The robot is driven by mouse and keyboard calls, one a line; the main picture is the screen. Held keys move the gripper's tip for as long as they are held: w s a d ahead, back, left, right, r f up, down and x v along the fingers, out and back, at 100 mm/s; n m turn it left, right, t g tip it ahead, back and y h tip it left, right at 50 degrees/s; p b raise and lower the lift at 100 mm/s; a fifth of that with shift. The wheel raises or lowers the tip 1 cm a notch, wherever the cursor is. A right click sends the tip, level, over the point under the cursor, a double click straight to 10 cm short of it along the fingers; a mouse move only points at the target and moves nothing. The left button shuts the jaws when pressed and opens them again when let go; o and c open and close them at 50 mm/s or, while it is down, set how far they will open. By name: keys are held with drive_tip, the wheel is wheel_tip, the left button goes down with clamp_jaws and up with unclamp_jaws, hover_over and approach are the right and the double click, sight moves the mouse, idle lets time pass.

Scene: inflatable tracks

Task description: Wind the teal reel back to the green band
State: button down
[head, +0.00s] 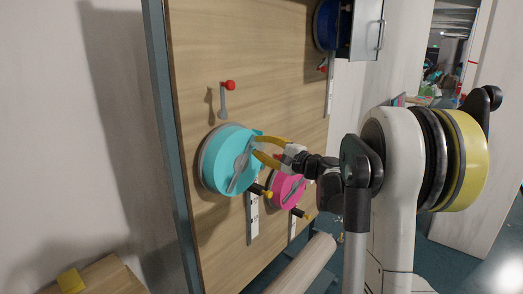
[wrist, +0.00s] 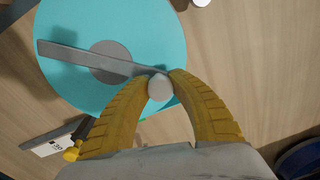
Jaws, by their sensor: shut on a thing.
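The teal reel (head: 222,165) is mounted on an upright wooden board; it also fills the upper left of the wrist view (wrist: 75,92). A grey crank arm (wrist: 75,55) crosses its face from a grey hub (wrist: 108,66) to a pale round knob (wrist: 159,88). My gripper (wrist: 158,76) has its yellow fingers closed around that knob at the reel's lower right rim in the wrist view. In the head view my gripper (head: 254,148) reaches the reel from the right. A white marked strip (head: 253,220) hangs below the reel. I cannot make out a green band.
A pink reel (head: 285,189) sits just right of the teal one, below my wrist. A blue reel (head: 327,25) is at the upper right. A red-knobbed grey lever (head: 226,97) stands above the teal reel. A black peg with a yellow tip (head: 260,190) juts out below it.

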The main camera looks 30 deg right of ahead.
drive_tip(key=shift+s+a+r+n, duration=0.15)
drive_tip(key=shift+a+r+n, duration=0.25)
drive_tip(key=shift+n, duration=0.4)
drive_tip(key=shift+f, duration=0.1)
drive_tip(key=c, duration=1.1)
unclamp_jaws()
drive_tip(key=shift+s+a, duration=0.1)
drive_tip(key=shift+s, duration=0.25)
drive_tip(key=v, duration=1.1)
drive_tip(key=shift+s+d, duration=0.2)
